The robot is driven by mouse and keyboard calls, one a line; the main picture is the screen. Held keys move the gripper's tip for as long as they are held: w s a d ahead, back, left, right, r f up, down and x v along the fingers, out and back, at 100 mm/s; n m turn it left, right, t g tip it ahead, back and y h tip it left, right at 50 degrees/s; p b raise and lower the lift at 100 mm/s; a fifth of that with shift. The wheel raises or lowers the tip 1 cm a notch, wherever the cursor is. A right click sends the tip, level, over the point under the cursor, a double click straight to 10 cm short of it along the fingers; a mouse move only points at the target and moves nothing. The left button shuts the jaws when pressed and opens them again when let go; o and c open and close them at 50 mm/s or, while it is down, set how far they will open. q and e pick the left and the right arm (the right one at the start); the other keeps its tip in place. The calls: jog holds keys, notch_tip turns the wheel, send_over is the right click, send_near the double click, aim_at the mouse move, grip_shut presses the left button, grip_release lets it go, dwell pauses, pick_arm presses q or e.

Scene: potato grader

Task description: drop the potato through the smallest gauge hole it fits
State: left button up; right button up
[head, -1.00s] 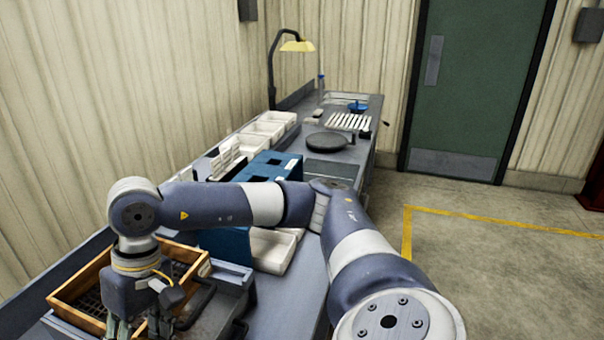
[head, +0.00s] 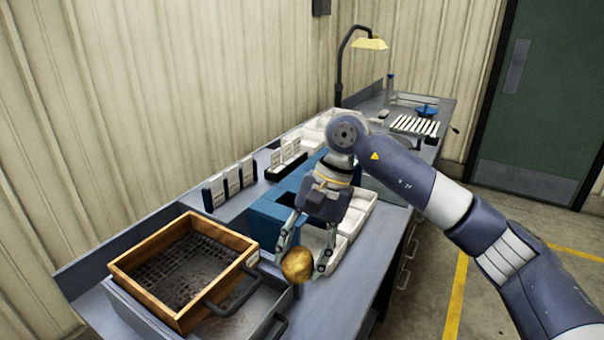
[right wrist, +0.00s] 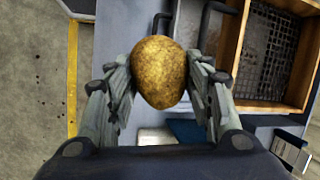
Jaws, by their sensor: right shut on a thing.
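A brown, rounded potato (head: 297,265) is held between the fingertips of my right gripper (head: 304,256), which points down over the bench. In the right wrist view the potato (right wrist: 160,72) sits between both fingers, its free end sticking out beyond them. A blue box-like stand (head: 268,218), apparently the gauge, is on the bench just behind and partly hidden by the gripper. Its holes cannot be made out. White bins (head: 362,203) stand along its front side. My left gripper is not in view.
A wooden-framed mesh tray (head: 150,262) sits on a grey handled base (head: 265,312), left of the potato. White cards in dark holders (head: 231,183) stand along the wall. A yellow lamp (head: 370,44) is at the back. Bench front right of the base is clear.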

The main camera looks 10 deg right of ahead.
jog(key=w+a+r+m+t+y, duration=0.1)
jog(key=w+r+m+t+y, duration=0.25)
jog(key=w+m, duration=0.45)
jog(key=w+a+r+m+t+y, duration=0.15)
jog(key=w+r+m+y, duration=0.25)
jog(key=w+m, duration=0.4)
jog(key=w+d+f+m+t+h, duration=0.3)
jog(key=w+d+f+m+t, duration=0.3)
jog(key=w+m+t, duration=0.5)
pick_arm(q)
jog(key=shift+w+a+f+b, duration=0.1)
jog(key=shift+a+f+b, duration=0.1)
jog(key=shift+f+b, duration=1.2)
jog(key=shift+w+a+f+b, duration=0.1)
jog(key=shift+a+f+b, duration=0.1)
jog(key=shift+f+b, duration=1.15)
pick_arm(e)
notch_tip(320, 180, down, 6)
jog(key=d+n+t, duration=0.1)
jog(key=shift+s+d+n, duration=0.2)
jog(key=shift+s+n, duration=0.1)
jog(key=shift+s, duration=0.15)
jog(key=shift+h, duration=0.25)
